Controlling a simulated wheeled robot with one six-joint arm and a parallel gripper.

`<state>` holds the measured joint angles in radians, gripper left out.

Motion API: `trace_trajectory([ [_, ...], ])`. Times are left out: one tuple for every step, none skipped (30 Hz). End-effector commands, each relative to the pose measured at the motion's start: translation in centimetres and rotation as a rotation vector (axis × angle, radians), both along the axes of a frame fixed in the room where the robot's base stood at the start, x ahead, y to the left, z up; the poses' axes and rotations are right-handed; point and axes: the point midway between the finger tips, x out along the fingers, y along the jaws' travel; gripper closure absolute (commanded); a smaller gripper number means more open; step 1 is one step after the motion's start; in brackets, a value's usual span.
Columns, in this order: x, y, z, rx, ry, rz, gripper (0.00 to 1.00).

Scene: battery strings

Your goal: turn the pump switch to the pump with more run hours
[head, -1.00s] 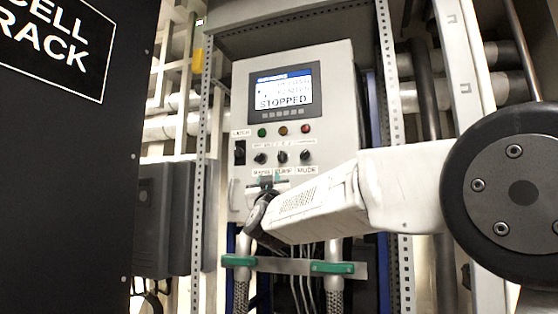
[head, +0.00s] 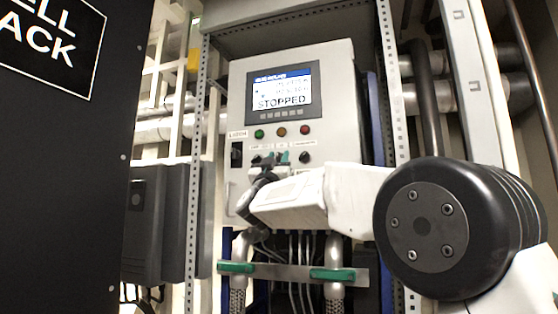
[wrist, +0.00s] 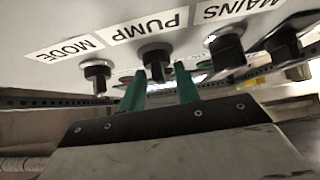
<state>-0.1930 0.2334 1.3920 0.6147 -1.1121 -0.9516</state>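The pump switch (wrist: 157,62) is a black knob under the PUMP label in the wrist view, where the panel shows upside down. My gripper (wrist: 160,76) is open, its two green fingers at either side of this knob. I cannot tell whether they touch it. In the head view my gripper (head: 276,158) is at the knob row and largely hides the pump switch. The display (head: 283,91) on the grey panel reads STOPPED. Its smaller lines above, in which any run hours would stand, are too blurred to read.
The mode knob (wrist: 97,72) and mains knob (wrist: 226,48) flank the pump switch closely. A black latch switch (head: 237,154) is at the panel's left. Green, amber and red lamps (head: 281,132) sit above the knobs. A dark cell rack (head: 60,180) fills the left.

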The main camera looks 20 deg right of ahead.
Motion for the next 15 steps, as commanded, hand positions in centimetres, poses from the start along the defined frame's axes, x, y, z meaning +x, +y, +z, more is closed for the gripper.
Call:
trace_trajectory([
  [0.01,-0.01,0.03,0.0,0.0,0.0,0.68],
  [0.02,-0.01,0.02,0.0,0.0,0.0,0.68],
  [0.01,-0.01,0.01,0.0,0.0,0.0,0.68],
  [0.02,-0.01,0.01,0.0,0.0,0.0,0.68],
  [0.02,0.0,0.0,0.0,0.0,0.0,0.68],
  [0.02,0.0,-0.01,0.0,0.0,0.0,0.71],
  [0.02,0.0,-0.01,0.0,0.0,0.0,0.79],
  [0.02,0.0,-0.01,-0.001,0.0,0.001,0.88],
  [0.02,0.0,-0.01,-0.001,0.0,0.001,0.95],
  [0.03,0.0,-0.02,-0.001,0.0,0.001,0.95],
  [0.02,0.01,-0.03,-0.001,0.0,0.001,0.95],
  [0.02,0.01,-0.03,-0.001,0.0,0.001,0.95],
  [0.02,0.01,-0.03,0.001,0.0,0.001,0.95],
  [0.03,0.02,-0.03,0.002,0.0,0.001,0.95],
  [0.04,0.04,-0.04,0.005,-0.002,0.001,0.95],
])
